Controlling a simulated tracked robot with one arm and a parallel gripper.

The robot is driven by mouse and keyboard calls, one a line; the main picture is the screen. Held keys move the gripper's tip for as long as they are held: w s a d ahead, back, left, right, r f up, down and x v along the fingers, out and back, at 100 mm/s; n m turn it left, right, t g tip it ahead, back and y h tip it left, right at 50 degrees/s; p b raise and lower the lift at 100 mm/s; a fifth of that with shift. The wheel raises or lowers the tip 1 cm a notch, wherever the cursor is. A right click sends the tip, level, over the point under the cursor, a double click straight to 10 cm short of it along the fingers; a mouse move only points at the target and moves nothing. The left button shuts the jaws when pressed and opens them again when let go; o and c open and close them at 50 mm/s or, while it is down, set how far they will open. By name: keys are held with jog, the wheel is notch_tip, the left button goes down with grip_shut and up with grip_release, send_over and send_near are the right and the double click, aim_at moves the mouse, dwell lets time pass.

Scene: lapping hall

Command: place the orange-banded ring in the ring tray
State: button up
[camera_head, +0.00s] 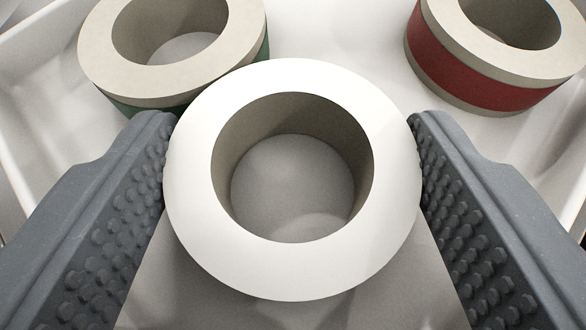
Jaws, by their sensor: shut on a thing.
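A thick ring (290,275) with a bright white top face sits between the two ribbed grey fingers of my gripper (291,125), which is shut on its sides. The ring's outer side is hidden from this angle, so I cannot see a band colour on it. Its top face looks level. A white tray (335,35) with raised walls lies around and beyond it. Through the ring's hole a pale surface shows. I cannot tell whether the ring touches that surface or hangs above it.
A green-banded ring (95,60) stands at the upper left, close behind the held ring and the left finger. A red-banded ring (460,75) stands at the upper right, clear of the right finger. Bare tray floor shows between these two rings.

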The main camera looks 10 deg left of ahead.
jog(key=o, duration=1.2)
jog(key=shift+r, duration=0.1)
jog(key=shift+b+v, duration=1.15)
jog(key=shift+v, duration=4.85)
